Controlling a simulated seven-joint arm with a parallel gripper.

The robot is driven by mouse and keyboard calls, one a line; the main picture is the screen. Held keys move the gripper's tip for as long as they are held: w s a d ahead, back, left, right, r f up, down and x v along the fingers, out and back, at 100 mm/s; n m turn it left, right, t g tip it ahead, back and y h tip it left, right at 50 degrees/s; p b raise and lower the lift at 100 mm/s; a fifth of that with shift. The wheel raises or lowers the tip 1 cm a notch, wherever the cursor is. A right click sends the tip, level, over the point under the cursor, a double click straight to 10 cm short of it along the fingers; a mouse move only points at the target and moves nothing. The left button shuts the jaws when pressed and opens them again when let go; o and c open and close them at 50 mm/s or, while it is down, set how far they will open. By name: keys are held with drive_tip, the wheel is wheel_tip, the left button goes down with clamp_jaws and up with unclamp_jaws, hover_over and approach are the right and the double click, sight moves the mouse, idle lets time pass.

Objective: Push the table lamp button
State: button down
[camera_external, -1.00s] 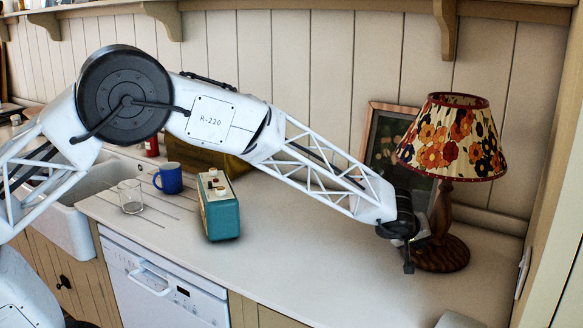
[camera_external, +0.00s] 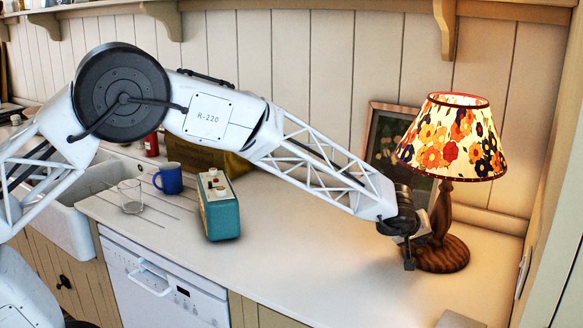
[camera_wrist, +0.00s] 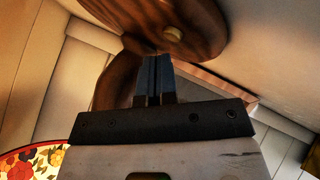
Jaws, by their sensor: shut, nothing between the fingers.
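The table lamp (camera_external: 452,148) stands upright at the right end of the counter, with a flowered shade and a dark wooden stem and round base (camera_external: 450,258). Its shade is lit from inside. In the wrist view the wooden base (camera_wrist: 205,20) is at the top, with a small pale round button (camera_wrist: 173,33) on it. My gripper (camera_wrist: 156,58) is shut and empty, its fingertips just below the button in the picture, seemingly a little apart from it. In the external view my gripper (camera_external: 427,222) is beside the stem, partly hidden by my wrist.
A framed picture (camera_external: 385,140) leans on the wall behind the lamp. A teal radio (camera_external: 222,215), a blue mug (camera_external: 170,178) and a clear glass (camera_external: 131,196) stand farther left. The counter (camera_external: 310,240) between radio and lamp is clear. A side wall bounds the right.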

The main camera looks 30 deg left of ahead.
sight(417, 250)
drive_tip(key=shift+r, duration=3)
